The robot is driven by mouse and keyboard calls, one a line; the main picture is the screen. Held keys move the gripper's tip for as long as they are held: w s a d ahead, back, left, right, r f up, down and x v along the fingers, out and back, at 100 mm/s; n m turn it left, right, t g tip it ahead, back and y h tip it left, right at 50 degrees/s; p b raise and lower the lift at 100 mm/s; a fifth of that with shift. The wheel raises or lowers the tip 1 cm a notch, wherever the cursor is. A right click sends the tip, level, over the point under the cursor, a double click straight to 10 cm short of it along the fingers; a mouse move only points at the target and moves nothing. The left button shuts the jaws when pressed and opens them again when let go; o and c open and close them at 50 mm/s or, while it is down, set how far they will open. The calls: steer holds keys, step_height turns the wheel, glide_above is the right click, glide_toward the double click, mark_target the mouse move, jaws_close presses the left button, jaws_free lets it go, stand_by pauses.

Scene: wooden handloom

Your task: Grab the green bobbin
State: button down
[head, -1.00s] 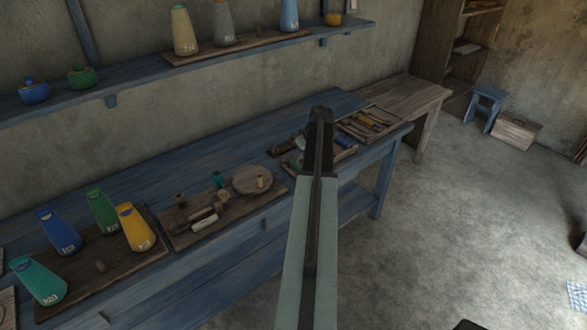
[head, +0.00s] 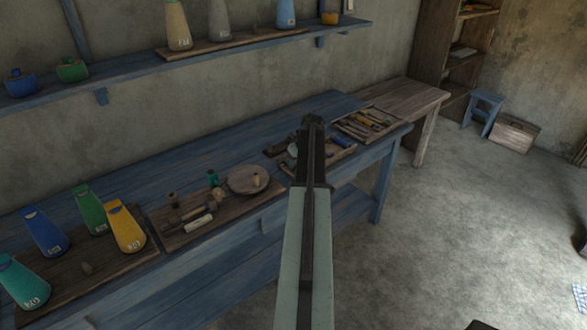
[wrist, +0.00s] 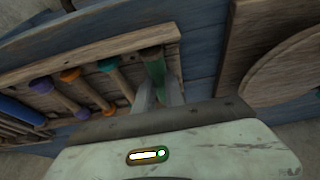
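The green bobbin (wrist: 152,62) lies at the right end of a wooden tray (wrist: 110,52) in the wrist view, its length running toward me. My gripper (wrist: 159,88) is over it, with one pale finger at each side of the bobbin. The fingers look open around it; contact is not clear. The near part of the bobbin is partly hidden by the fingers and my gripper's body. In the head view the tray (head: 345,158) stands on the blue bench behind my arm, which hides my fingertips and the green bobbin.
Bobbins with purple, orange and teal ends (wrist: 70,75) lie left of the green one. A board with a round disc (head: 249,179) is close on the right in the wrist view (wrist: 285,70). A tool tray (head: 367,124) stands behind. Coloured cones (head: 90,210) stand at left.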

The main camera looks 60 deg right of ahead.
steer(key=shift+r, duration=0.1)
stand_by(0.7)
step_height(320, 180, up, 4)
steer(key=p, duration=0.4)
steer(key=s+a, duration=0.2)
steer(key=s, duration=0.5)
steer(key=s+a+r+p, duration=0.1)
steer(key=s+a, duration=0.2)
steer(key=s, duration=0.5)
steer(key=shift+s+a+f, duration=0.1)
steer(key=shift+s, duration=0.05)
